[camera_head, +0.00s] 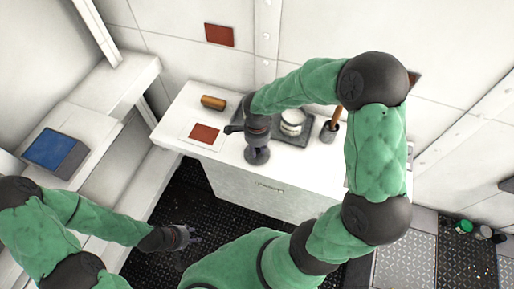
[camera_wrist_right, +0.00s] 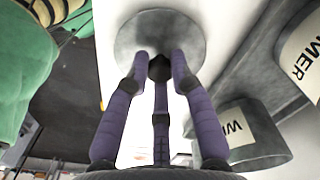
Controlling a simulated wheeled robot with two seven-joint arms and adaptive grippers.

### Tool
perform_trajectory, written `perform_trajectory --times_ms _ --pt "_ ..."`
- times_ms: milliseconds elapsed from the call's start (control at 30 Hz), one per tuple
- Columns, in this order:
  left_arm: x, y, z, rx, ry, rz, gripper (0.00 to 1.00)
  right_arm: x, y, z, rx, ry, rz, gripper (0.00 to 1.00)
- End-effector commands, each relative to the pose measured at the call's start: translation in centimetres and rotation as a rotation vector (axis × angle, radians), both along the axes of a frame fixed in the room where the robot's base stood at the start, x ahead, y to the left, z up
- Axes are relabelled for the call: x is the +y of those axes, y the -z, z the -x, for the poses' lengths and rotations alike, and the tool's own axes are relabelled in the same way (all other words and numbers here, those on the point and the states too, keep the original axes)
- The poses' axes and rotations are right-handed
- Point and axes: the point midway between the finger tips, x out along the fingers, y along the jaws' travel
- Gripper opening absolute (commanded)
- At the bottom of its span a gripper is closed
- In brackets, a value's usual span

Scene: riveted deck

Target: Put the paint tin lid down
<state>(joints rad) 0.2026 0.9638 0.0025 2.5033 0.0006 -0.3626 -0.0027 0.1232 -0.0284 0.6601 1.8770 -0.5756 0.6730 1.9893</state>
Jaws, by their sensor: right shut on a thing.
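My right gripper (camera_head: 257,143) is over the front of the white counter, left of the grey tray (camera_head: 300,139). In the right wrist view the three purple fingers (camera_wrist_right: 160,75) are closed around the dark knob of the grey, round paint tin lid (camera_wrist_right: 185,35). The lid also shows in the head view (camera_head: 257,158), below the hand. I cannot tell whether it touches the counter. A paint tin with a white label (camera_head: 292,124) stands on the tray; labelled tins show in the wrist view (camera_wrist_right: 240,135). My left gripper (camera_head: 188,239) is empty, fingers apart, above the dark floor.
A red square on a white sheet (camera_head: 204,133) and a brown roller (camera_head: 213,103) lie on the counter's left part. A dark pot with a brown handle (camera_head: 329,132) stands at the tray's right. A blue pad (camera_head: 52,148) lies on the left bench. Bare counter (camera_head: 228,157) shows left of the lid.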

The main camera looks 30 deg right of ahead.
Motion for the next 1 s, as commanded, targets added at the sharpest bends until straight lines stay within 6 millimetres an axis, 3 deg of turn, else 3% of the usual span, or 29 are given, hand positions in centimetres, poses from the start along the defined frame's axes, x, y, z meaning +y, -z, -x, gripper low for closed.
perform_trajectory --times_ms 333,367,433,867,1000 --pt "0.0 0.4 0.0 0.000 0.000 0.000 0.40 0.0 0.3 -0.1 -0.003 0.000 0.000 0.00" --pt "0.0 0.4 0.0 0.000 0.000 0.000 0.40 0.0 0.3 -0.1 -0.002 0.000 0.000 0.26" --pt "0.0 0.3 0.0 0.000 0.000 0.000 0.40 0.0 0.2 -0.1 -0.002 0.000 0.000 0.46" --pt "0.0 0.0 0.0 0.000 0.000 0.000 0.40 0.0 -0.1 -0.1 -0.002 0.000 0.000 0.47" --pt "0.0 -0.5 0.0 0.000 0.000 0.000 0.40 0.0 -1.8 -0.2 -0.007 0.000 0.002 0.47"
